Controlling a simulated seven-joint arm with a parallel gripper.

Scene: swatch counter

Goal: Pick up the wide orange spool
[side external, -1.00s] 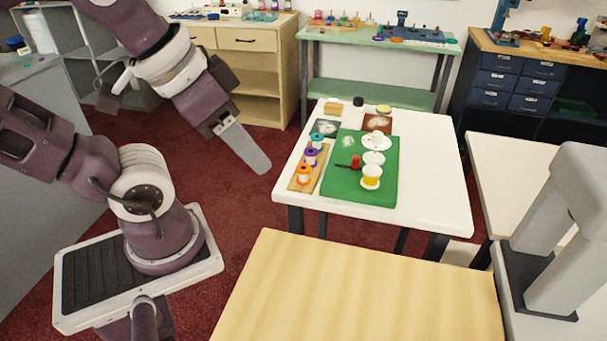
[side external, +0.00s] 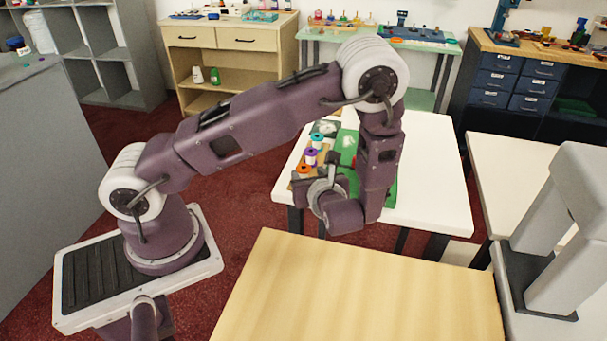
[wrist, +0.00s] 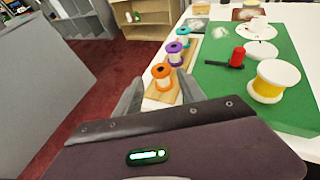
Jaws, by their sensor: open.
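The orange spool (wrist: 162,78) has orange flanges and a pale thread body. It stands upright at the near end of a wooden strip (wrist: 192,50), and part of it also shows in the side external view (side external: 302,169). My gripper (wrist: 160,76) is open, and its two grey fingers show either side of the orange spool in the wrist view. I cannot tell how far beyond the fingertips the spool stands. In the side external view, my wrist hides the strip's near end and much of the green mat.
A purple spool (wrist: 175,53) and a teal spool (wrist: 184,37) stand behind the orange one in a row. A green mat (wrist: 225,65) to the right holds a red object (wrist: 237,57) with a dark rod and a large yellow spool (wrist: 275,82). The table's left edge is close.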

